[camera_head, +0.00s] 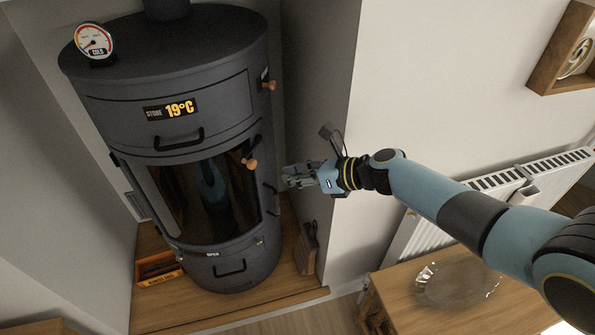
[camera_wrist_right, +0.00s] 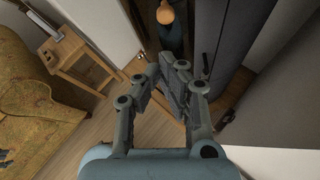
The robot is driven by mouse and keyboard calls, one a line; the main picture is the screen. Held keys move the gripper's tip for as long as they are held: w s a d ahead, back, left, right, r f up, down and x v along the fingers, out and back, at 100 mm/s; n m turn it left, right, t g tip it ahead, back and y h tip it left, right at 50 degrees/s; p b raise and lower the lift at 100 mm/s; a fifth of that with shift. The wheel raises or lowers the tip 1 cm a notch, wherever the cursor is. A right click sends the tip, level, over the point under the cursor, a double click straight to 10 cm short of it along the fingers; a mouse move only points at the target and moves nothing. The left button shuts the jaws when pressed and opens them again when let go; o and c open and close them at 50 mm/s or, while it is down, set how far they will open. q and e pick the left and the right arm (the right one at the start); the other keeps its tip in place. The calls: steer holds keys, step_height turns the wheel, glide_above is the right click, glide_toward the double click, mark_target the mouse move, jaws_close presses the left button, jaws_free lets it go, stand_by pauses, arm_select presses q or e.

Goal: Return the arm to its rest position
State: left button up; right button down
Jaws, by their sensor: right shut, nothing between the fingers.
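My right arm reaches in from the right in the head view, over the wooden table and past the radiator. Its gripper (camera_head: 289,177) is at the right side of the dark stove, close to the stove door's edge. In the right wrist view the two grey fingers of the right gripper (camera_wrist_right: 174,68) are shut, with nothing held between them. Whether the fingers touch the stove cannot be told. My left gripper is not in view.
The cylindrical stove (camera_head: 190,190) has wooden knobs and a gauge (camera_head: 94,40) on top. An orange box (camera_head: 160,269) sits at its left. A radiator (camera_head: 430,225) and a table (camera_head: 400,290) with a glass dish (camera_head: 455,283) lie below my arm. A wooden wall shelf (camera_head: 545,75) is upper right.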

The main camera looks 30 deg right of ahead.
steer(key=s+f+n+g+h+b, duration=0.1)
steer(key=s+f+n+g+b, duration=0.1)
steer(key=s+f+b, duration=0.55)
steer(key=s+f+n+g+h+b, duration=0.1)
steer(key=s+f+n+g+b, duration=0.1)
steer(key=s+f, duration=1)
steer(key=s+f+n+g+h+b, duration=0.15)
steer(key=s+f+b, duration=0.4)
steer(key=f, duration=0.95)
arm_select(q)
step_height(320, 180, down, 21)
steer(key=b, duration=0.6)
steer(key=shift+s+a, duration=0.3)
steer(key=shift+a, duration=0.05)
arm_select(e)
steer(key=s+d+f+n+g+h, duration=0.2)
steer(key=s+f+n, duration=0.5)
steer(key=s+n, duration=0.5)
steer(key=s+d+f+n+g+h, duration=0.1)
steer(key=s+d+f+n+h, duration=0.2)
steer(key=s+f+n, duration=0.4)
steer(key=s+d+n, duration=0.1)
steer(key=s+n, duration=0.3)
steer(key=n, duration=0.3)
steer(key=shift+s+d+f+g, duration=0.3)
steer(key=shift+s+d+g, duration=0.05)
steer(key=shift+s+d, duration=0.05)
